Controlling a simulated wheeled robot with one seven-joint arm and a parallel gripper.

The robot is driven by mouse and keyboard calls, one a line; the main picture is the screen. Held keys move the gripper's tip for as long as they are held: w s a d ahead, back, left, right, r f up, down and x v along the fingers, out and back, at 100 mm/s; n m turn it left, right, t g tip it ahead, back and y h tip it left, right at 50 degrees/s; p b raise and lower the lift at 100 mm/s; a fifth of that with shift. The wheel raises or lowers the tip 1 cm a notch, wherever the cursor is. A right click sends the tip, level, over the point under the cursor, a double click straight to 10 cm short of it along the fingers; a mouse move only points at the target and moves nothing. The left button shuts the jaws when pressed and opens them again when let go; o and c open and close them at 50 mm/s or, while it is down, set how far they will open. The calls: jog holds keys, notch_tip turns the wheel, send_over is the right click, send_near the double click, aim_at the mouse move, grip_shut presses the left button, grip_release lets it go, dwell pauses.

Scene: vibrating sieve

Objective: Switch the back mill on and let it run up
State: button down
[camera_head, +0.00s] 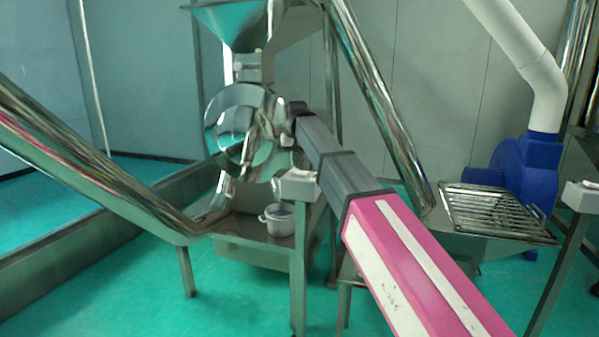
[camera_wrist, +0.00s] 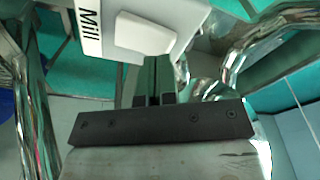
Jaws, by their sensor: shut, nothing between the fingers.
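A steel mill with a round, shiny housing (camera_head: 240,132) stands left of centre in the head view, under a green-lined hopper (camera_head: 232,25). A pale switch box (camera_head: 298,186) sits on a post in front of it. In the wrist view a white box marked "Mill" (camera_wrist: 88,20) carries a raised white switch pad (camera_wrist: 145,36). My gripper (camera_wrist: 154,80) is shut and empty, with its fingers close to the lower edge of that pad. I cannot tell whether they touch or whether the switch is on. My gripper's fingers are not clear in the head view.
A sloping steel chute (camera_head: 90,160) lies at left and a steel pipe (camera_head: 385,110) at right. A slatted tray (camera_head: 490,212), a blue blower (camera_head: 530,170) and a second pale box (camera_head: 582,196) are further right.

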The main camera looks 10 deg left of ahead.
aim_at(295, 170)
jog(key=shift+f, duration=0.9)
dwell(0.6)
jog(key=shift+r, duration=3.5)
